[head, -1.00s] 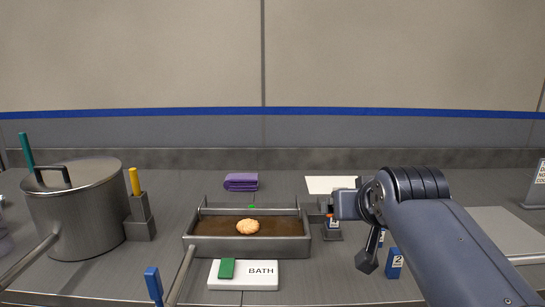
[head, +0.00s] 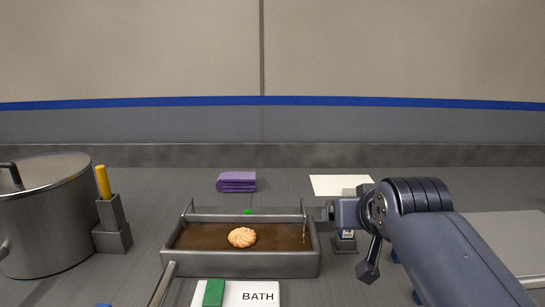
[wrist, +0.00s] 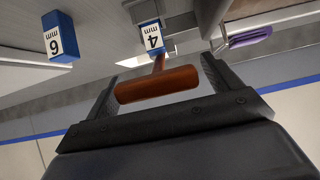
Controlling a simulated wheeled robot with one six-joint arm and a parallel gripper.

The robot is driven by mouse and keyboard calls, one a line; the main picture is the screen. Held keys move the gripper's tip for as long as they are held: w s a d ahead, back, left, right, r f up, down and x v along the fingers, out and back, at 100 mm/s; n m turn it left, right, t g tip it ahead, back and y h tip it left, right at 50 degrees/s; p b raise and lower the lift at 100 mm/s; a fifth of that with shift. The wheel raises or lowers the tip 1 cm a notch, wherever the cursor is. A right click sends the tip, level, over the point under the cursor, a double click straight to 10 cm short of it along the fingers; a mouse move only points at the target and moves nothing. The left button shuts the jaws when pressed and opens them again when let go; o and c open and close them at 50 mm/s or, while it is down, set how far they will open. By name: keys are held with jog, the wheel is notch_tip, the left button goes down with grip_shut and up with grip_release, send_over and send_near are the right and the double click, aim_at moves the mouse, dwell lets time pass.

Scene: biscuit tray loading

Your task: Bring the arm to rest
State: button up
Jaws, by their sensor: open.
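My gripper shows edge-on at the end of my arm in the head view (head: 328,211), right of the bath's far right corner. The wrist view shows its two dark fingers spread apart (wrist: 160,88). A reddish-brown handle (wrist: 157,85) lies across the space between the fingers, with a gap visible beside the right finger. It appears to belong to a tool at the blue block marked 4 mm (wrist: 151,38). In the head view my wrist largely hides that tool and its stand.
A metal bath (head: 240,263) holds brown liquid with one biscuit (head: 242,237). A BATH card (head: 260,291) lies in front. A lidded pot (head: 45,225) stands left, a purple cloth (head: 237,182) behind. A 6 mm block (wrist: 58,40) shows in the wrist view.

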jog(key=shift+s+r+p, duration=0.2)
jog(key=shift+r+p, duration=0.15)
jog(key=shift+r, duration=0.55)
jog(key=shift+w+r+p, duration=0.15)
jog(key=shift+r+p, duration=0.05)
jog(key=shift+p, duration=0.2)
jog(key=w+r+g+p, duration=0.1)
jog(key=p, duration=0.2)
jog(key=shift+w+r, duration=0.25)
jog(key=shift+r, duration=0.1)
jog(key=w+r+g+p, duration=0.2)
jog(key=w+g+p, duration=0.1)
jog(key=p, duration=0.5)
jog(key=shift+r, duration=0.25)
jog(key=w+r+g+p, duration=0.3)
jog(key=w+g+p, duration=0.4)
jog(key=p, duration=0.9)
jog(key=shift+w+r+p, duration=0.25)
jog(key=shift+w+p, duration=0.05)
jog(key=shift+w, duration=0.25)
